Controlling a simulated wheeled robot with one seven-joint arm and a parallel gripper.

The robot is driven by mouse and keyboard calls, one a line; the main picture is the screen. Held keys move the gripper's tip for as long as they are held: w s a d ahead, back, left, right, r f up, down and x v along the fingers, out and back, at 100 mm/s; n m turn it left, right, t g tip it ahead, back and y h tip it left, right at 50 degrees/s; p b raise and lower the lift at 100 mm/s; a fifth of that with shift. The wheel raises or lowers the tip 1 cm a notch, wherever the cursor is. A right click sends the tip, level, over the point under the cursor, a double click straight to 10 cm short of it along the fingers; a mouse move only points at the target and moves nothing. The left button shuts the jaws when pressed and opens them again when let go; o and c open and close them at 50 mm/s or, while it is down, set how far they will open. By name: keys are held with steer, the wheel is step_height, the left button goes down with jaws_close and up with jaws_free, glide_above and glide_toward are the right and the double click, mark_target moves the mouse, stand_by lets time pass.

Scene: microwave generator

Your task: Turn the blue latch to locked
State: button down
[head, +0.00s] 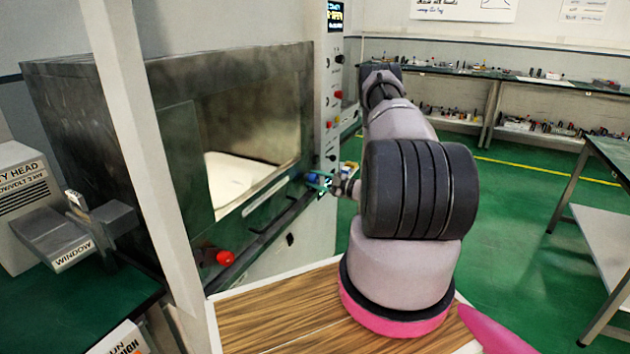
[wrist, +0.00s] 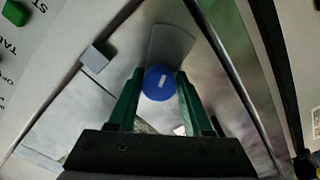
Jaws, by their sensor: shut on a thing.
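The blue latch (head: 312,178) is at the lower right corner of the front of the metal oven. In the wrist view it is a round blue knob (wrist: 158,84) with a short white line that runs nearly up and down in the picture. My gripper (head: 325,183) reaches it from the right. In the wrist view my gripper's green fingers (wrist: 159,76) stand on both sides of the knob and are shut on it. The knob's sides under the fingers are hidden.
The metal oven (head: 90,110) has a bright window (head: 250,150) in its front. A red knob (head: 225,258) sits low on its front left. A control column (head: 333,90) with small buttons stands right of the oven. A pale post (head: 150,160) is close by.

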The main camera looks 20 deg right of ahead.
steer(key=shift+d, duration=0.1)
steer(key=n, duration=0.4)
steer(key=shift+n, duration=0.3)
steer(key=n, duration=0.4)
steer(key=shift+n, duration=0.3)
steer(key=n, duration=0.4)
steer(key=shift+n, duration=2.4)
steer(key=shift+c, duration=1.8)
jaws_free()
steer(key=v, duration=1)
steer(key=shift+s+d, duration=0.3)
